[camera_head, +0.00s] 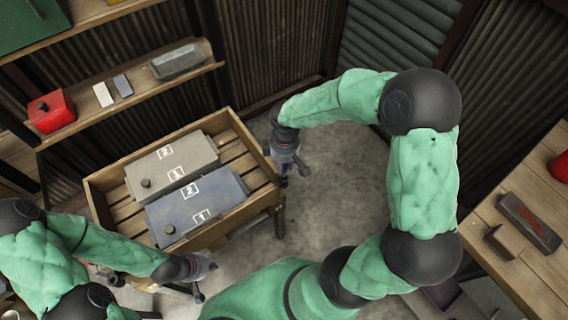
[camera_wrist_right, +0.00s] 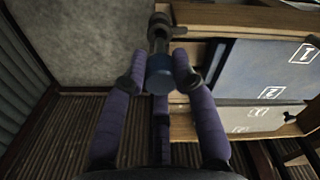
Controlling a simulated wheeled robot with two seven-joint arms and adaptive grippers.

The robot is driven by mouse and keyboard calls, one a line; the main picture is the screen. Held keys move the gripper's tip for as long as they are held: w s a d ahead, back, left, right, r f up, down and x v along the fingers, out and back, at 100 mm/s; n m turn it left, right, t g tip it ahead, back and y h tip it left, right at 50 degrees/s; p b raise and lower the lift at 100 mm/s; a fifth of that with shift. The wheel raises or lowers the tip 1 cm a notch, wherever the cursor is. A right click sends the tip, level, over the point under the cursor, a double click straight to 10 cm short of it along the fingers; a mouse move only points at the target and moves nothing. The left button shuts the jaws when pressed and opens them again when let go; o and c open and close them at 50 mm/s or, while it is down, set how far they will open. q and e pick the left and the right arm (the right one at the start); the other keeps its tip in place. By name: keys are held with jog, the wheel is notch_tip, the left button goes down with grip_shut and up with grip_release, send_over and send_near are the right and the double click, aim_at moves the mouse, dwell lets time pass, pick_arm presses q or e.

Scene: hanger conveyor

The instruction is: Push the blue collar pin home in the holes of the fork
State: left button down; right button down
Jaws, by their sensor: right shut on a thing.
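My right gripper (camera_head: 286,160) hangs beside the right end of a wooden crate table. In the right wrist view its purple fingers (camera_wrist_right: 159,88) are closed around the blue collar pin (camera_wrist_right: 159,72), whose blue round end faces the camera. Directly beyond the pin is a dark grey metal piece (camera_wrist_right: 159,30) with a short side stub, seemingly the fork. The pin's shaft and the fork's holes are hidden, so I cannot tell how deep the pin sits. My left gripper (camera_head: 200,280) is low at the left, by the crate's front edge; its fingers are too small to read.
The wooden crate table (camera_head: 109,212) holds a beige box (camera_head: 190,158) and a blue-grey box (camera_head: 207,208) with number labels. A shelf (camera_head: 140,95) with a red box (camera_head: 50,112) is on the back wall. A workbench (camera_head: 520,265) stands at right. Concrete floor (camera_head: 340,190) is clear.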

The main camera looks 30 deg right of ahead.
aim_at(284, 176)
jog(key=shift+f+b, duration=0.3)
jog(key=shift+f, duration=0.2)
dwell(0.5)
dwell(1.2)
jog(key=shift+f+b, duration=0.3)
jog(key=shift+f, duration=0.4)
dwell(0.9)
dwell(1.3)
jog(key=shift+f, duration=0.65)
dwell(0.7)
dwell(1.5)
